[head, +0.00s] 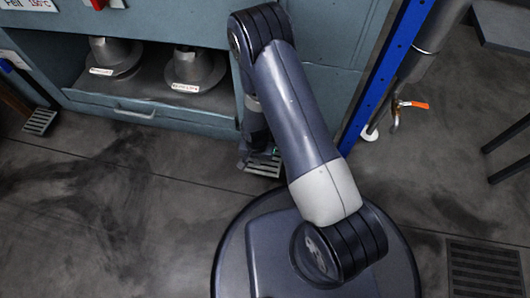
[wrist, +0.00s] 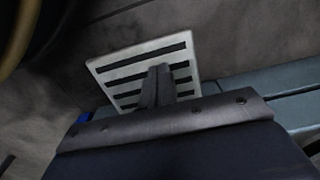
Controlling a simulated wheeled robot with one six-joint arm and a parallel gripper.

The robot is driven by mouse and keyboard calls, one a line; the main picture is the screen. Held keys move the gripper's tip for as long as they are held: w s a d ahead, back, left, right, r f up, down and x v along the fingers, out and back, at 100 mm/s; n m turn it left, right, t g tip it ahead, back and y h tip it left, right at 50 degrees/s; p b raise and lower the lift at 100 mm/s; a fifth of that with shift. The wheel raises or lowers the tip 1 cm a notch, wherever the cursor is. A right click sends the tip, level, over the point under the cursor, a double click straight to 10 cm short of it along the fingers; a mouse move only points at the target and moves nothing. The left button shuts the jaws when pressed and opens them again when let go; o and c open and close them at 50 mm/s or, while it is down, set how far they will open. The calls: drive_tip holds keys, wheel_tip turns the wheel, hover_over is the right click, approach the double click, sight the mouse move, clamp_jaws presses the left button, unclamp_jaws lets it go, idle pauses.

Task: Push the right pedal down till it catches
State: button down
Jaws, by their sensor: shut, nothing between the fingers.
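The right pedal (head: 262,165) is a pale metal plate with dark grip strips, low at the foot of the press and just left of my forearm in the head view. It also shows in the wrist view (wrist: 122,72), tilted in the picture. My gripper (wrist: 160,68) is shut and empty, its fingers over the middle of the pedal's plate in the wrist view. I cannot tell whether the fingertips touch the plate. In the head view my arm hides most of the gripper and part of the pedal.
The left pedal (head: 40,121) stands at the far left foot of the blue-grey press (head: 200,125). Two grey hat forms (head: 195,68) sit in the press opening. A blue post (head: 388,75) and pipe with an orange-handled valve (head: 410,104) are at right. The floor at left is clear.

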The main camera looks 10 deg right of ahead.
drive_tip(key=shift+f, duration=4.7)
drive_tip(key=shift+r+p, duration=1.95)
drive_tip(key=shift+r, duration=1.15)
